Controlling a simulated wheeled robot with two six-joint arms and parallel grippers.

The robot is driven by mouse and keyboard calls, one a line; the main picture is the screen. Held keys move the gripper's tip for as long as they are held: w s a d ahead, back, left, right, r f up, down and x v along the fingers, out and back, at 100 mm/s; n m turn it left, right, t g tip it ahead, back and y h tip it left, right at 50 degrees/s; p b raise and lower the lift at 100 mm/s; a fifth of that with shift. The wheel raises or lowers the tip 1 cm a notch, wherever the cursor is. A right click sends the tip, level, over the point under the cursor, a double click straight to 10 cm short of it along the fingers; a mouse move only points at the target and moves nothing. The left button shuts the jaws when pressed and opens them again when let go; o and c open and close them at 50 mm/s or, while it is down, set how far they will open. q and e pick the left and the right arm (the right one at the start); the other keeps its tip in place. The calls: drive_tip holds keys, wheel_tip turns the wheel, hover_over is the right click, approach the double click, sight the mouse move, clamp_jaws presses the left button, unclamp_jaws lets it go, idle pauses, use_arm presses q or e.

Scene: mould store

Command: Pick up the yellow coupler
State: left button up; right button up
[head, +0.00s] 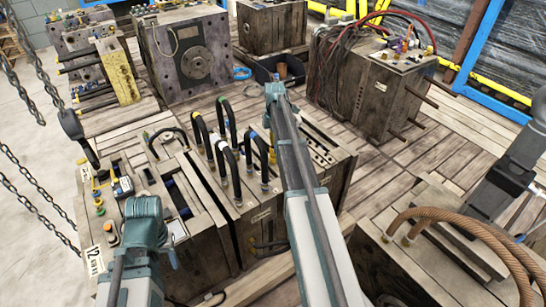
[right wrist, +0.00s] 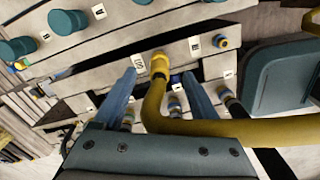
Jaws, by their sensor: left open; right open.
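The yellow coupler (right wrist: 158,65) is in the right wrist view, on the end of a thick yellow hose (right wrist: 155,105), close to a pale panel. My right gripper (right wrist: 162,80) is open; its blue-grey fingers stand on either side of the coupler and hose, with a gap on each side. In the head view my right gripper (head: 274,92) is at the far end of the arm in the middle, its fingers not clearly seen. I cannot make out the coupler surely there. My left gripper (head: 170,246) is low at left, over the front mould, open and empty.
Several black hoses (head: 229,125) loop up from the mould beside my right arm. A wooden mould (head: 345,85) with cables stands behind right. Chains (head: 35,95) hang at left. In the right wrist view, teal round fittings (right wrist: 68,22) and a blue-yellow fitting (right wrist: 222,42) are nearby.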

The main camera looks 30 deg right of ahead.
drive_tip(key=shift+w+a+f+b, duration=0.1)
drive_tip(key=shift+a+f+b, duration=0.05)
drive_tip(key=shift+f+b, duration=2.55)
drive_tip(key=shift+r, duration=0.1)
drive_tip(key=shift+c, duration=0.3)
clamp_jaws()
